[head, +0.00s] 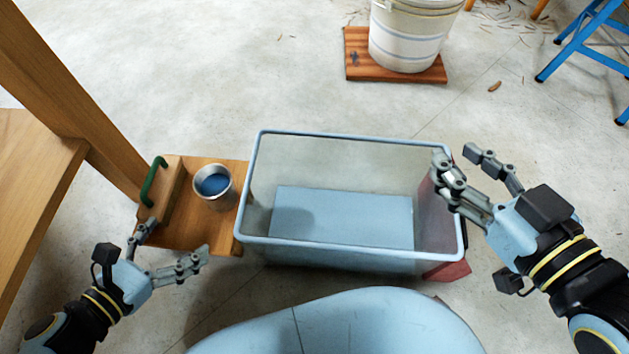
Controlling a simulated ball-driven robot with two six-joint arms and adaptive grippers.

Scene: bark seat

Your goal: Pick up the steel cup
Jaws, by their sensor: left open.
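The steel cup (213,200) stands upright on a wooden board (195,238) at the left. It is open at the top, and its inside looks blue. My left gripper (180,241) is open and empty, just in front of the cup and apart from it. Its fingers spread to either side over the board's near part. My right gripper (468,158) is at the right end of the clear bin, with its fingers apart and nothing seen between them. No hand touches the cup.
A clear bin with a light blue rim (345,248) stands right of the cup. A green handle (153,181) rises at the board's left side. A wooden post (75,100) and bench (30,190) flank the left. A striped bucket (405,40) stands farther back.

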